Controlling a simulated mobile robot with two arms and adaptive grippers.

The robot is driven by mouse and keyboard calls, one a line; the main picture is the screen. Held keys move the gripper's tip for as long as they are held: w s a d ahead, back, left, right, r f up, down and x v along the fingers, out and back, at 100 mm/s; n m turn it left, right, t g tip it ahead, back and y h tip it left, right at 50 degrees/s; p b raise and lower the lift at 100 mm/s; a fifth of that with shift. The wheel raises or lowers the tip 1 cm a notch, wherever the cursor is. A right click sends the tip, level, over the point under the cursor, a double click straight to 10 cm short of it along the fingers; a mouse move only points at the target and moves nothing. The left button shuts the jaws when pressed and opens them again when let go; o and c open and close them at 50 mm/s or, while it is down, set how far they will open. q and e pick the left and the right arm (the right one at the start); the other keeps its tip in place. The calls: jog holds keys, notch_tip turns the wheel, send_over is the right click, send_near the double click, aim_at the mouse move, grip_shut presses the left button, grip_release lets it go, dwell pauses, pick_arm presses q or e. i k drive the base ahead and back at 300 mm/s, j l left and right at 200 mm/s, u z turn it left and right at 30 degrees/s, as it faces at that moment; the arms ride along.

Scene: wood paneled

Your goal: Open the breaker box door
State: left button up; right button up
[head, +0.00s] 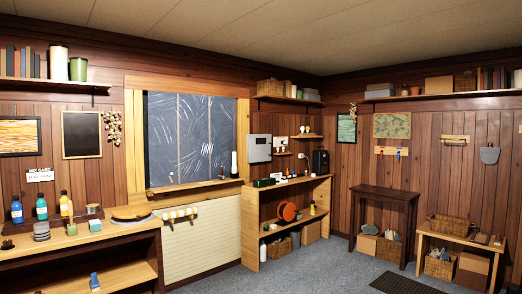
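A light grey box (257,148), which looks like the breaker box, is fixed to the wood-paneled wall right of the window. It is small and far off in the head view. Its front looks closed, with a small dark mark near its lower part. I cannot make out a handle or hinge. Neither of my grippers shows in the head view.
A wooden shelf unit (262,198) stands below the box, with small items on top. A counter (95,236) with bottles is at left. A dark table (385,194) and low bench (466,240) are at right. Grey carpet (330,272) between them is mostly clear, with a dark mat.

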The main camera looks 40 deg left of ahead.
aim_at(259, 146)
jog(key=i+j+u, duration=0.3)
jog(key=i+u, duration=0.15)
jog(key=i, duration=0.15)
jog(key=i+j+u, duration=0.1)
jog(key=i+u, duration=0.35)
jog(key=i, duration=3.6)
jog(key=i+u, duration=0.1)
jog(key=i, duration=0.4)
jog(key=i+l, duration=0.1)
jog(key=i, duration=0.4)
jog(key=i+l+u, duration=0.15)
jog(key=i, duration=0.4)
jog(key=i+l+u, duration=0.1)
jog(key=i, duration=0.4)
